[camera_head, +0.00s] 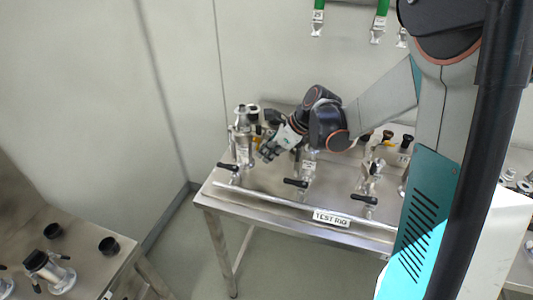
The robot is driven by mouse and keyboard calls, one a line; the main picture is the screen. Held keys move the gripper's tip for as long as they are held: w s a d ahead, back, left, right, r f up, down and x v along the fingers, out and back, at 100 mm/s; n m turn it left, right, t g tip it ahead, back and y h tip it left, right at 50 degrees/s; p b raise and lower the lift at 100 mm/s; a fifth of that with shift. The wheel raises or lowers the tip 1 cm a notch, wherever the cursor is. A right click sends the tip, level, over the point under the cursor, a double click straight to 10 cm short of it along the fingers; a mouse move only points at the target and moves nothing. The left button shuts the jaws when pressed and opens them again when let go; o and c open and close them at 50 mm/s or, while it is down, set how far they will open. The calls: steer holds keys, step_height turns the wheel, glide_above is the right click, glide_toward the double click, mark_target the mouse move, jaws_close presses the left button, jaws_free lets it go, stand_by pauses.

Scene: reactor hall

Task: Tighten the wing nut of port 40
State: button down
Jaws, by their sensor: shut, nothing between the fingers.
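My gripper (268,154) is shut and empty above the test rig table. It points down and left, close to the right side of the leftmost metal port fitting (243,150). I cannot tell whether it touches that fitting. A second fitting (309,165) stands just right of my gripper, partly behind my wrist. A third fitting (371,178) stands farther right. The port numbers are too small to read, so I cannot tell which is port 40. No wing nut can be made out clearly.
Black-handled valves (295,183) line the front of the test rig table (275,196), behind a front rail. Another table (85,275) at lower left holds black cups (108,246) and a fitting. Floor shows between the tables.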

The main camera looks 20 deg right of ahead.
steer(key=shift+r, duration=0.1)
stand_by(0.7)
steer(key=v, duration=0.8)
steer(key=p+v, duration=0.1)
steer(key=v, duration=0.4)
steer(key=shift+w+a+r, duration=0.2)
steer(key=shift+a+r, duration=0.05)
steer(key=shift+r, duration=0.05)
